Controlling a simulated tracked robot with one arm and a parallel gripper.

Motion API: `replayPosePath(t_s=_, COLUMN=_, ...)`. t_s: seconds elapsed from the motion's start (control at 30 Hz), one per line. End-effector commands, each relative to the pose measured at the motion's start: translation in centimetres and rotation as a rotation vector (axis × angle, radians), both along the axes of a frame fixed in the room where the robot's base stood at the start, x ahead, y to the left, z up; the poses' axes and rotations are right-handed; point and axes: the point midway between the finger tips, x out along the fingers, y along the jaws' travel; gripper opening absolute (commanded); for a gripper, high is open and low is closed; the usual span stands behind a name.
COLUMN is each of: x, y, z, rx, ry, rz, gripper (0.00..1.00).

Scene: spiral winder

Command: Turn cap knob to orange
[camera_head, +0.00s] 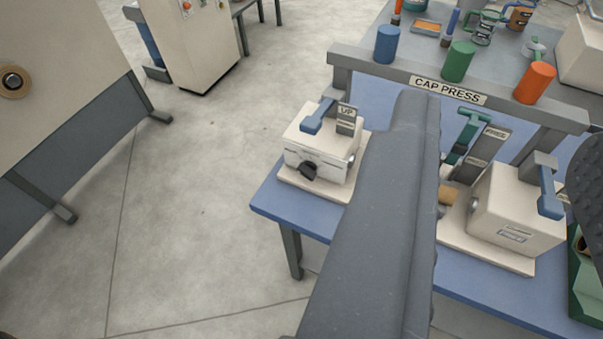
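A black knob (309,170) sits on the front face of a small cream box (318,140) at the left end of the blue table. Its pointer direction and any colour marks around it are too small to read. Above, a grey beam carries the sign "CAP PRESS" (447,91). A blue cylinder (387,44), a green cylinder (458,62) and an orange cylinder (535,83) stand along this beam. My dark grey arm link crosses the middle of the view, just right of the box. My gripper's fingers are not seen.
The box has a blue lever (317,117) and an "UP" plate (346,112). A second cream box (517,212) with a blue lever stands on the blue table (468,296) at right. Open concrete floor (200,200) lies left of the table. A cream cabinet (195,40) stands behind.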

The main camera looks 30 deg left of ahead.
Motion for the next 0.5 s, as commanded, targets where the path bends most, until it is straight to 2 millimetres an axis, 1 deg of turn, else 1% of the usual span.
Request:
replayPosePath(t_s=0.03, x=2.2, y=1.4, z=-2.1, rx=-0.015, ry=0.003, rz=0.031, gripper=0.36)
replayPosePath(t_s=0.07, x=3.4, y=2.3, z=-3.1, rx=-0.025, ry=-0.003, rz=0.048, gripper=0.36)
replayPosePath(t_s=0.1, x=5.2, y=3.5, z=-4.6, rx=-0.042, ry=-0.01, rz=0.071, gripper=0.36)
replayPosePath(t_s=0.17, x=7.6, y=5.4, z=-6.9, rx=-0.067, ry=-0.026, rz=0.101, gripper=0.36)
replayPosePath(t_s=0.2, x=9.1, y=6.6, z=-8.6, rx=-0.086, ry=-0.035, rz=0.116, gripper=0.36)
replayPosePath(t_s=0.27, x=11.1, y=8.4, z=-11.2, rx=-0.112, ry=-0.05, rz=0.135, gripper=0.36)
replayPosePath(t_s=0.3, x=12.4, y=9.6, z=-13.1, rx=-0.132, ry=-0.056, rz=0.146, gripper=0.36)
replayPosePath(t_s=0.37, x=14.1, y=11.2, z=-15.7, rx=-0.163, ry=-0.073, rz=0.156, gripper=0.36)
replayPosePath(t_s=0.4, x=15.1, y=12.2, z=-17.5, rx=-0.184, ry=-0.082, rz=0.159, gripper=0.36)
replayPosePath(t_s=0.47, x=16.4, y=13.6, z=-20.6, rx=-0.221, ry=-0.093, rz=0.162, gripper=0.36)
replayPosePath(t_s=0.5, x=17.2, y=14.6, z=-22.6, rx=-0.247, ry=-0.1, rz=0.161, gripper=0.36)
